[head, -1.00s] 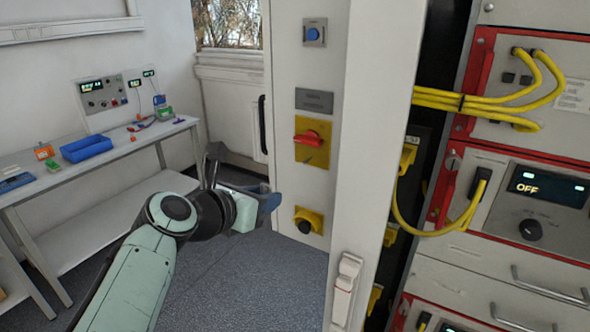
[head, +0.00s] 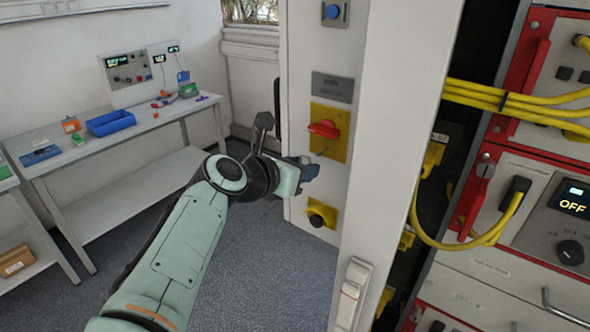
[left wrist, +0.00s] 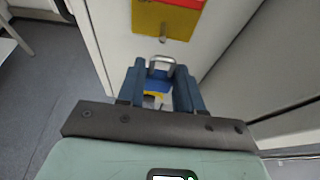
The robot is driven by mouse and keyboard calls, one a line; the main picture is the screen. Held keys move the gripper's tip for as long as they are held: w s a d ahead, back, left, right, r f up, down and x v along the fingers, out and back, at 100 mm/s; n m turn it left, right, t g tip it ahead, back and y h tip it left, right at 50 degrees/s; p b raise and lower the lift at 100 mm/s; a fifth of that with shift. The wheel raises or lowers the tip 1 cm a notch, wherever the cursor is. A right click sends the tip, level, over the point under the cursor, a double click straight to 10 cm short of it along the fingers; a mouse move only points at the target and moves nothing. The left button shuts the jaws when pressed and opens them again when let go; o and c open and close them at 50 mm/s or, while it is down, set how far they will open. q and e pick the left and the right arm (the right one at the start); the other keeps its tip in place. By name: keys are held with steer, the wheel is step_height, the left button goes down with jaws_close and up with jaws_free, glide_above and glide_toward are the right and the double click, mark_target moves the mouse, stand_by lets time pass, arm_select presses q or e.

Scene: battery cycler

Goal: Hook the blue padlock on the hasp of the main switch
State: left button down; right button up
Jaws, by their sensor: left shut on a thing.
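The main switch has a red handle (head: 323,129) on a yellow plate (head: 330,146) on the cabinet's pale front. The yellow plate's lower part also shows at the top of the left wrist view (left wrist: 160,20), with a small grey hasp (left wrist: 163,40) at its lower edge. My left gripper (head: 306,172) is just below and left of the switch. Its blue fingers are shut on the blue padlock (left wrist: 157,84). The padlock's grey shackle (left wrist: 161,63) points toward the hasp, apart from it in that view. The padlock is hidden by the fingers in the head view. My right gripper is not in view.
Below the switch is a black knob on a yellow plate (head: 320,214); above it are a grey label (head: 332,87) and a blue button (head: 332,11). An open door edge (head: 385,160) stands right of the panel. A bench (head: 150,122) with a blue bin (head: 110,123) is at left.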

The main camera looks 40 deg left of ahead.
mark_target(318, 154)
arm_select(q)
steer(key=shift+w+a+p, duration=0.2)
steer(key=shift+w+p, duration=0.2)
steer(key=shift+w, duration=1.25)
steer(key=shift+w+a+p, duration=0.2)
steer(key=shift+w+p, duration=0.2)
steer(key=shift+w, duration=1.2)
steer(key=shift+w+f, duration=0.1)
steer(key=shift+f, duration=0.5)
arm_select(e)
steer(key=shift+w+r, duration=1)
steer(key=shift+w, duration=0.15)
arm_select(q)
steer(key=c, duration=0.7)
jaws_free()
steer(key=shift+o, duration=0.2)
steer(key=shift+s+r, duration=0.1)
steer(key=shift+s, duration=0.3)
steer(key=b+v, duration=0.1)
steer(key=v, duration=1.1)
steer(key=shift+s+r+b, duration=0.2)
steer(key=shift+s+b, duration=0.1)
steer(key=shift+b, duration=0.1)
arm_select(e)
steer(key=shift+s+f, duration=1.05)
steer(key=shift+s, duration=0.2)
arm_select(q)
steer(key=shift+d, duration=0.1)
